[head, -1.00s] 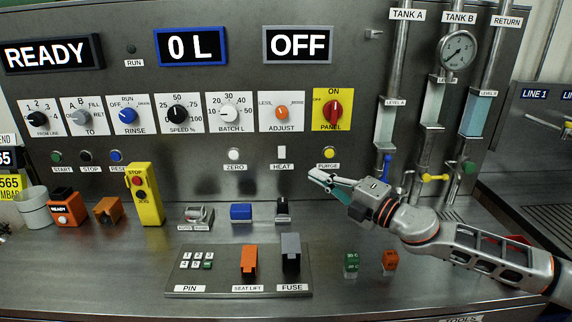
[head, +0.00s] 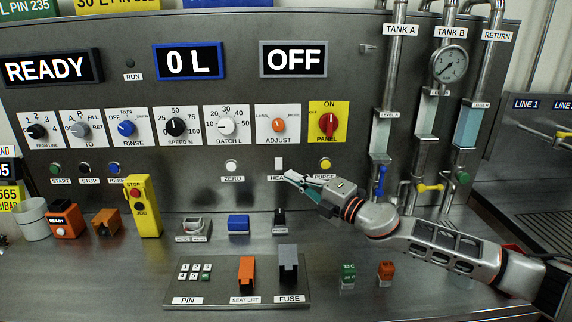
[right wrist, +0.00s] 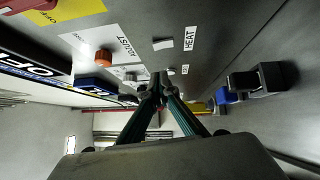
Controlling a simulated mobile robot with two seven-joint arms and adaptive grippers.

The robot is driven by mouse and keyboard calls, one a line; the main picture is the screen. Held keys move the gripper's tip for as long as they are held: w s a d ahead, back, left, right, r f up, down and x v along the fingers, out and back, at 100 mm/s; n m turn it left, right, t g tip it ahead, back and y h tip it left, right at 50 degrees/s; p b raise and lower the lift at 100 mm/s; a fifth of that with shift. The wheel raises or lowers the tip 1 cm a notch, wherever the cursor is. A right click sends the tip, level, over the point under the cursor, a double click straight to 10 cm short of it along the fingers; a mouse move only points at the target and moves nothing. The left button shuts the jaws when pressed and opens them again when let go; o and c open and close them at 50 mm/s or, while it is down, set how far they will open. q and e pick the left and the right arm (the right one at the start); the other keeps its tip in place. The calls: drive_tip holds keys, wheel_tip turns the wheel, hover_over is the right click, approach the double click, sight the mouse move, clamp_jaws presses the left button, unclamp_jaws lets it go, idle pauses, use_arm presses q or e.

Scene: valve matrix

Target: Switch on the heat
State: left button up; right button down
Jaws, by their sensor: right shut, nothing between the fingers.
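The heat switch (head: 279,163) is a small white rocker on the upright steel panel. Its HEAT label (head: 274,177) sits just below it and is partly covered by my right gripper. In the right wrist view the switch (right wrist: 163,44) and the label (right wrist: 190,38) lie beyond and above the fingertips. My right gripper (head: 288,175) is shut and empty, its tips just below and to the right of the switch. The wrist view shows the tips together (right wrist: 158,82); I cannot tell whether they touch the panel. My left gripper is not in view.
The orange ADJUST knob (head: 279,125) and red PANEL knob (head: 327,122) are above. The yellow PURGE button (head: 325,164) is right of the switch, the white ZERO button (head: 231,166) left. A black switch (head: 279,219) stands on the counter below. A display (head: 293,59) reads OFF.

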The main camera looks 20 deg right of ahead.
sight(277, 159)
drive_tip(key=w, duration=0.5)
drive_tip(key=shift+w+a+r+b, duration=0.1)
drive_tip(key=shift+a+r+b, duration=0.05)
drive_tip(key=shift+a+b, duration=0.2)
drive_tip(key=shift+w+d+r, duration=0.15)
drive_tip(key=shift+w+d, duration=0.05)
drive_tip(key=shift+w, duration=0.35)
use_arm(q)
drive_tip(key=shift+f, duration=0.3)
use_arm(e)
drive_tip(key=shift+r, duration=0.1)
drive_tip(key=shift+r+p, duration=0.2)
drive_tip(key=shift+p, duration=0.1)
drive_tip(key=shift+w+d+r+p, duration=0.1)
drive_tip(key=shift+w+r+p, duration=0.2)
drive_tip(key=shift+p, duration=0.6)
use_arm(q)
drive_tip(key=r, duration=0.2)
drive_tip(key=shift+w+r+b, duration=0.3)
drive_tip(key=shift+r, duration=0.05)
use_arm(e)
drive_tip(key=shift+s+f, duration=0.1)
drive_tip(key=shift+f, duration=0.25)
